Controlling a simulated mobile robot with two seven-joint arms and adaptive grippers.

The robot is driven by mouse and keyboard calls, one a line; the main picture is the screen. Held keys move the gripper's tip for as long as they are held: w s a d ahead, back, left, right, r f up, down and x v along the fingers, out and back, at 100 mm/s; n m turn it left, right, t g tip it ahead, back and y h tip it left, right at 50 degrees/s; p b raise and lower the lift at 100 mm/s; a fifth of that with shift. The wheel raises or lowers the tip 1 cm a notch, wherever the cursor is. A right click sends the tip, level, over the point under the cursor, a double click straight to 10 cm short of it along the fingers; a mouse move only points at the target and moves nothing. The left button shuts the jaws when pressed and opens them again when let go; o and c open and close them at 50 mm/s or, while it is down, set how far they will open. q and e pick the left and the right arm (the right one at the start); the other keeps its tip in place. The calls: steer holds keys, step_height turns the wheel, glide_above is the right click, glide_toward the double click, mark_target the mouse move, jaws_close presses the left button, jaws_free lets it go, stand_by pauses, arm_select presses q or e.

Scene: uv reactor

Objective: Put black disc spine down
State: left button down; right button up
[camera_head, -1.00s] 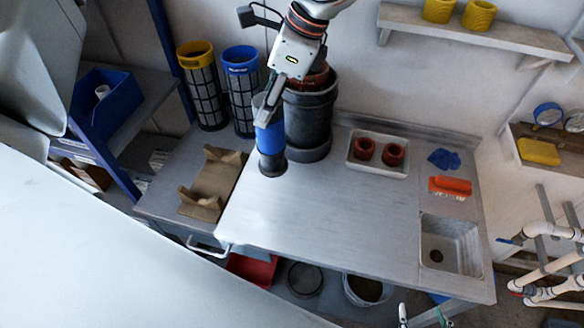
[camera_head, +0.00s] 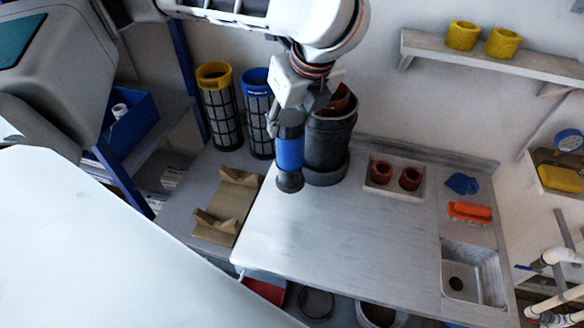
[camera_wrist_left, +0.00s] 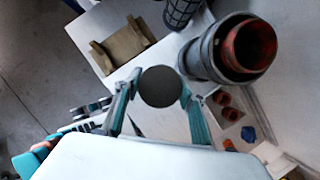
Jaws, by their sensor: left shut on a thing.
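A blue cylinder (camera_head: 290,152) with a black disc-shaped lower end (camera_head: 290,182) is the black disc spine. It hangs nearly upright from my left gripper (camera_head: 288,128), just left of the large dark vessel. My left gripper is shut on its upper part. In the left wrist view the round dark disc (camera_wrist_left: 160,87) sits between the two fingers (camera_wrist_left: 160,98) and hides most of the blue body. I cannot tell whether the disc touches the worktop (camera_head: 340,235). My right gripper is not in view.
The dark vessel (camera_head: 328,145) with a red-brown inner part stands close to the right of the spine. A brown cradle (camera_head: 225,205) lies left on the grey bench. A white tray (camera_head: 395,192) holds two red rings. The middle worktop is clear; a sink (camera_head: 470,278) is at right.

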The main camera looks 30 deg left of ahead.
arm_select(q)
step_height(320, 180, down, 8)
steer(key=shift+f+b, duration=0.2)
steer(key=shift+b, duration=0.45)
steer(key=shift+f, duration=0.5)
step_height(320, 180, down, 3)
steer(key=shift+r+b, duration=0.1)
steer(key=shift+b, duration=0.4)
steer(key=shift+f, duration=0.45)
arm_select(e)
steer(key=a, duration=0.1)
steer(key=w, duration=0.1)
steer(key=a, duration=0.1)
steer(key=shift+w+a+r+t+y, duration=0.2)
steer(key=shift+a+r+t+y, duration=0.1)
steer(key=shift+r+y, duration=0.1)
arm_select(q)
steer(key=c, duration=1.3)
jaws_free()
steer(key=shift+f, duration=0.1)
steer(key=shift+o, duration=0.3)
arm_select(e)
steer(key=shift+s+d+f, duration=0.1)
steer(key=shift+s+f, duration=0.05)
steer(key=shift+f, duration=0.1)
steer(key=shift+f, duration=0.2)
